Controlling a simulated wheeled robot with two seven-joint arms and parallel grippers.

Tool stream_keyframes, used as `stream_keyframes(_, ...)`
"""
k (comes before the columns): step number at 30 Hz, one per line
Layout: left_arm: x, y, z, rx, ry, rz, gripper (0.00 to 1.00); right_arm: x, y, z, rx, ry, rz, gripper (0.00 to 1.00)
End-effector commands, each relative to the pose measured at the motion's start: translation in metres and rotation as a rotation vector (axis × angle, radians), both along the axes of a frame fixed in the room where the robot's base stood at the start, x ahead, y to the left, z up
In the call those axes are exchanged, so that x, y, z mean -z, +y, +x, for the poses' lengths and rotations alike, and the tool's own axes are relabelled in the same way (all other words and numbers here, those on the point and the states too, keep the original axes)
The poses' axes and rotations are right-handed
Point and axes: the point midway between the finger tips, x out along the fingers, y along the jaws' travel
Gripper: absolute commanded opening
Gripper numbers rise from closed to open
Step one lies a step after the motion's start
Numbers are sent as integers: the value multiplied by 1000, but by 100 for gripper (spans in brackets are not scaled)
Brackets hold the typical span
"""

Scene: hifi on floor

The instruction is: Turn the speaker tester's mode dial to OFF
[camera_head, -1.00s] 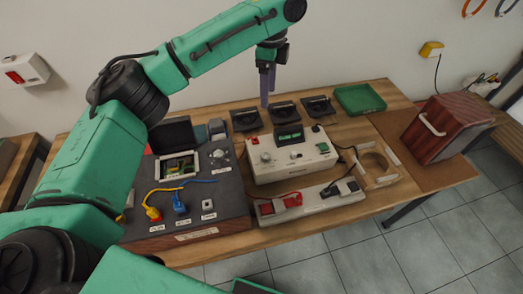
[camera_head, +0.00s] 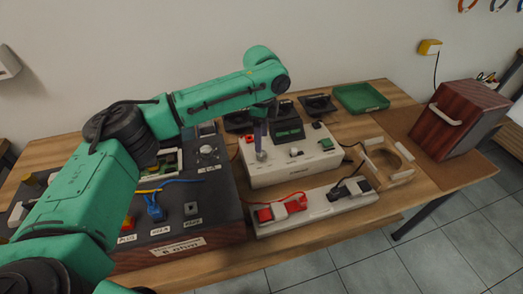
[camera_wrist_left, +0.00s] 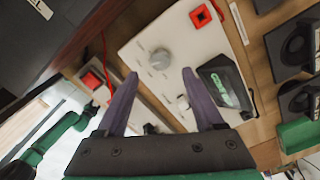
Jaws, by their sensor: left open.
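The speaker tester (camera_head: 285,168) is a white box with a dark display showing green text (camera_head: 288,132) on the table. A silver dial (camera_head: 262,155) is at the left of its top panel, and a second dial (camera_head: 295,152) is to its right. In the left wrist view the silver dial (camera_wrist_left: 160,59) lies just beyond the open fingers, between their lines. My left gripper (camera_wrist_left: 160,75) is open and empty, pointing down above the left dial. The dial markings are too small to read. My right gripper is not in view.
A power strip (camera_head: 318,205) with a red plug is in front. A dark console (camera_head: 190,215) stands left. A green tray (camera_head: 361,98) and a wooden speaker box (camera_head: 455,120) stand right.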

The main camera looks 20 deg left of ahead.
Motion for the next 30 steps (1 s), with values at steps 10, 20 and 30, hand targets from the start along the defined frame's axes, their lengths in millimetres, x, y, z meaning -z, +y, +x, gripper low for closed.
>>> stream_keyframes(10, 60, 0, 0, 1, 0, 1, 70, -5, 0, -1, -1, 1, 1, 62)
stream_keyframes(20, 62, 0, 0, 1, -1, 0, 35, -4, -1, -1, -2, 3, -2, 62)
stream_keyframes(30, 60, -1, 0, -8, 0, 0, 0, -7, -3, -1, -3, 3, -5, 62)
